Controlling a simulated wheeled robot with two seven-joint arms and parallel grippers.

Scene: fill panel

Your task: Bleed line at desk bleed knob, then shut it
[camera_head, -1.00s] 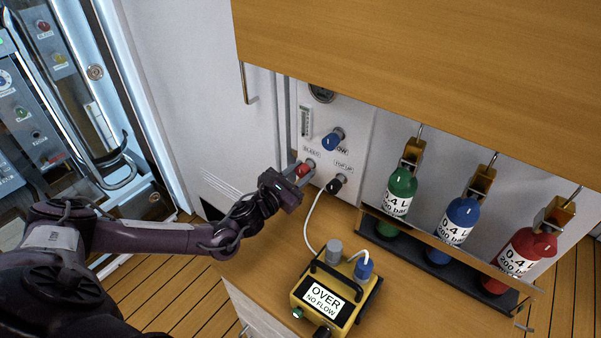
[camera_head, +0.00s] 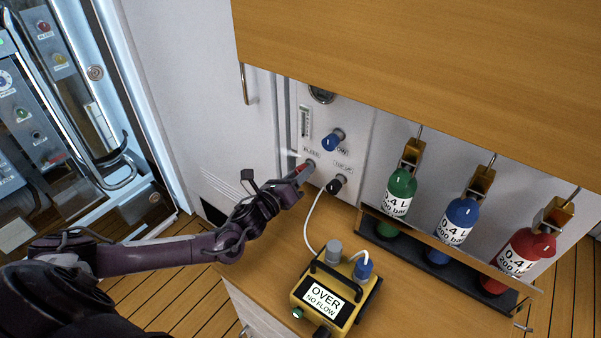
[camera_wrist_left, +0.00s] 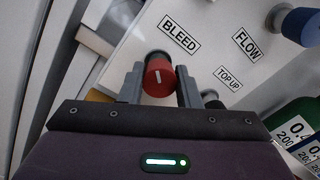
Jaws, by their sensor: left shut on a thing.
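The red bleed knob (camera_wrist_left: 158,78) sits on the white panel under its BLEED label, between my gripper's fingers in the left wrist view. It carries a white mark that stands close to upright in that view. In the head view the knob (camera_head: 303,168) is partly hidden by my gripper. My left gripper (camera_head: 301,172) is at the panel, shut on the knob. It also shows in the left wrist view (camera_wrist_left: 160,88). The yellow meter (camera_head: 328,296) on the desk reads OVER, NO FLOW. My right gripper is not in view.
A blue FLOW knob (camera_head: 333,139) and a black top-up fitting (camera_head: 335,185) with a white hose are close to the bleed knob. Green (camera_head: 401,188), blue (camera_head: 461,218) and red (camera_head: 527,250) bottles stand in a rack to the right. A wooden cabinet (camera_head: 430,60) overhangs.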

